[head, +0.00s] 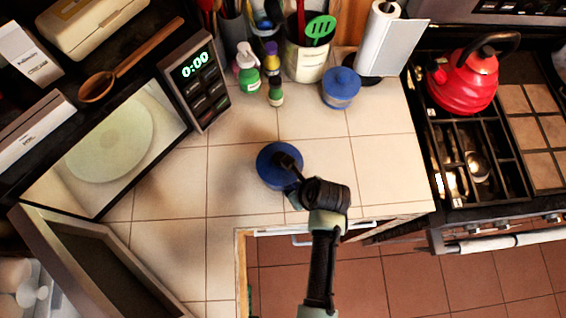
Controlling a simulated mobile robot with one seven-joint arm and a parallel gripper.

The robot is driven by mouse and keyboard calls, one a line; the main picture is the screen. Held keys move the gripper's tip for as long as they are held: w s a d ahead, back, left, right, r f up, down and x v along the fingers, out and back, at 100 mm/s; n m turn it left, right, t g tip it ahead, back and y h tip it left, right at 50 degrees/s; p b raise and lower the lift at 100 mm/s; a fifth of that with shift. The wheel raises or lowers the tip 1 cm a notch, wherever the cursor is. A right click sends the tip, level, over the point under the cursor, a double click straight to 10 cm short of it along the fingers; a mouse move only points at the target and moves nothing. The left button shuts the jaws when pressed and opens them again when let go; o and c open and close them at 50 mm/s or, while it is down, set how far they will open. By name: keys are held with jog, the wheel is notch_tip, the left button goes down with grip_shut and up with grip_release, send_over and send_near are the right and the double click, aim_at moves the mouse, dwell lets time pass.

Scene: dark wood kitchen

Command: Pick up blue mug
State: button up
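The blue mug (270,168) is on or just above the tiled counter, left of my wrist, and is seen from above as a dark blue round shape. My gripper (290,162) is at the mug's right side, its dark fingers overlapping the mug in the picture. The fingers are small and dark against the blue. I cannot tell whether they are open, touching the mug or closed on it. The mug's handle is not clearly visible.
An open microwave (110,135) is at left. The stove with a red kettle (464,82) is at right. Counter tiles around the mug are clear.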

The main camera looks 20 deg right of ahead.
grip_shut()
jog(key=shift+r, duration=0.1)
dwell(0.8)
